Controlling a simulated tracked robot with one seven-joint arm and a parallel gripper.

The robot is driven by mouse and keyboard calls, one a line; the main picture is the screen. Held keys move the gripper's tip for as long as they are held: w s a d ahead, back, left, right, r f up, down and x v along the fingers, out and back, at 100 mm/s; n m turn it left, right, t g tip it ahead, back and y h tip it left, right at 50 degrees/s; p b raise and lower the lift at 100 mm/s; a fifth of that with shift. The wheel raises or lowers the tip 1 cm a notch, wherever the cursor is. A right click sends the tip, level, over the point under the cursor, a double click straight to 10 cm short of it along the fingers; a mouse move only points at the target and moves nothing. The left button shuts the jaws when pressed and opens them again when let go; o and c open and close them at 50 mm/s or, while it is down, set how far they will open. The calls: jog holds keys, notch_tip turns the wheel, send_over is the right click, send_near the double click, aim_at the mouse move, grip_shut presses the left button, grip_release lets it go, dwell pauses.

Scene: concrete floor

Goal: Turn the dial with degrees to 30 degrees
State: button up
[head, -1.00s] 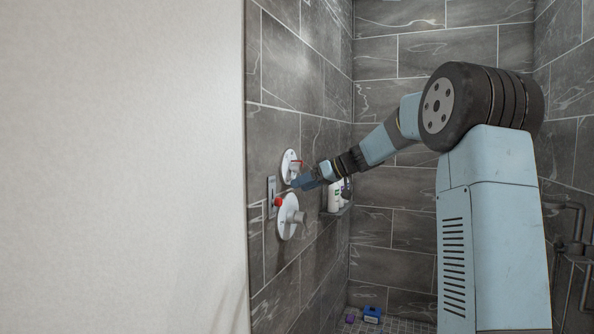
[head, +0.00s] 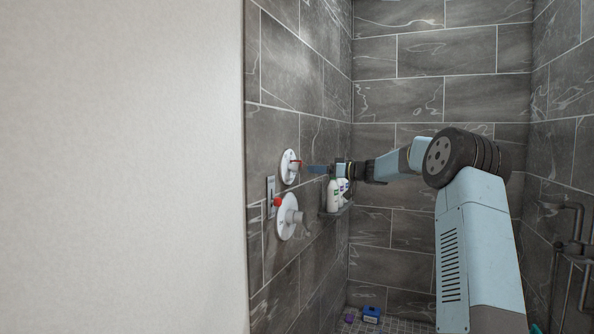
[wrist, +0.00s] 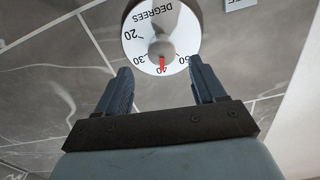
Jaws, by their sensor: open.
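The degrees dial is a round white disc (wrist: 183,38) on the tiled wall, with a grey central knob (wrist: 161,47) and a red pointer (wrist: 162,65). In the wrist view its lettering is upside down, and the pointer is at 40, with 30 on its left and 50 on its right. In the head view it appears to be the upper white disc (head: 288,167). My gripper (wrist: 160,72) is open and empty, its two blue fingers apart on either side of the dial's lower part in the picture. It also shows in the head view (head: 308,168), close to that upper disc.
A second white disc (head: 285,222) with a red knob (head: 278,202) is mounted just below. A small wall plate (head: 270,192) is beside both. Bottles (head: 334,195) stand on a shelf behind my gripper. Pipes (head: 570,240) run along the right wall.

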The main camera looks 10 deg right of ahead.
aim_at(301, 169)
jog(key=x, duration=0.8)
jog(key=shift+w+a, duration=0.15)
jog(key=shift+a, duration=0.05)
jog(key=c, duration=1)
